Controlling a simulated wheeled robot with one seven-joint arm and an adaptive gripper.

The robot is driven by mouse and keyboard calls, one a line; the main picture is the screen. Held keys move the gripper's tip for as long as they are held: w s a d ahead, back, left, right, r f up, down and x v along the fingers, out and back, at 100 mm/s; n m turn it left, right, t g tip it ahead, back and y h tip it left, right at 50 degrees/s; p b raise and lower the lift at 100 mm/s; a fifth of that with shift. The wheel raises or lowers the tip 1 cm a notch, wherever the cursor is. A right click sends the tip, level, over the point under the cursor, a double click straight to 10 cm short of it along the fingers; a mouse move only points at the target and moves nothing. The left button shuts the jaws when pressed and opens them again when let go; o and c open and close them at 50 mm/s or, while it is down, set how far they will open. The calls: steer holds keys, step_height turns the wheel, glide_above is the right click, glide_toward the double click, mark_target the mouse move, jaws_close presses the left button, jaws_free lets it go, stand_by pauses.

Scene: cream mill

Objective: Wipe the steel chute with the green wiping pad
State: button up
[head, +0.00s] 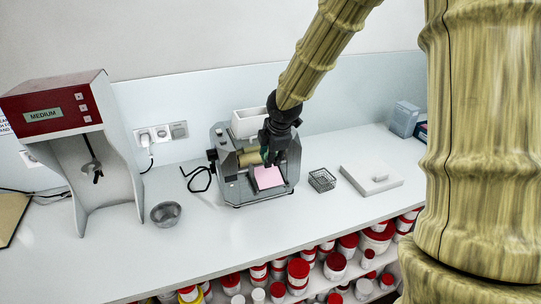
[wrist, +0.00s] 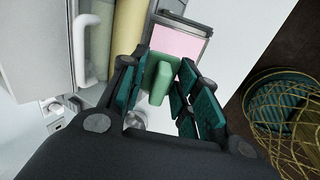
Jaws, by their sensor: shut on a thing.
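The steel chute (wrist: 184,21) sits at the front of the grey mill (head: 232,188). A pale pink layer (head: 269,178) covers much of its face, and this pink also shows in the wrist view (wrist: 177,42). My gripper (head: 268,153) is over the front of the mill, just above and behind the pink area. In the wrist view my gripper (wrist: 160,80) is shut on the green wiping pad (wrist: 161,76), held between its teal-lined fingers. The pad's far end appears close to the chute's pink face; I cannot tell whether they touch. In the head view the pad is mostly hidden.
A white hopper (head: 250,122) and pale yellow rollers (head: 250,158) are behind the chute. A metal bowl (head: 166,213) and a red-topped mixer (head: 60,105) stand left.

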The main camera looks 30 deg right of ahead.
steer(key=b, duration=0.5)
glide_above(270, 182)
steer(key=w, duration=0.2)
steer(key=f, duration=0.6)
steer(key=shift+w+d, duration=0.15)
steer(key=shift+d, duration=0.2)
steer(key=shift+s+a+f+b, duration=0.15)
steer(key=shift+s+f+b, duration=0.05)
steer(key=shift+s, duration=0.45)
steer(key=shift+s+a+f+b, duration=0.15)
steer(key=shift+s+f+b, duration=0.05)
steer(key=shift+s, duration=0.5)
steer(key=shift+s+a+f+b, duration=0.15)
steer(key=shift+s+f+b, duration=0.05)
steer(key=shift+s, duration=0.45)
steer(key=shift+w+f, duration=0.2)
steer(key=shift+f, duration=0.25)
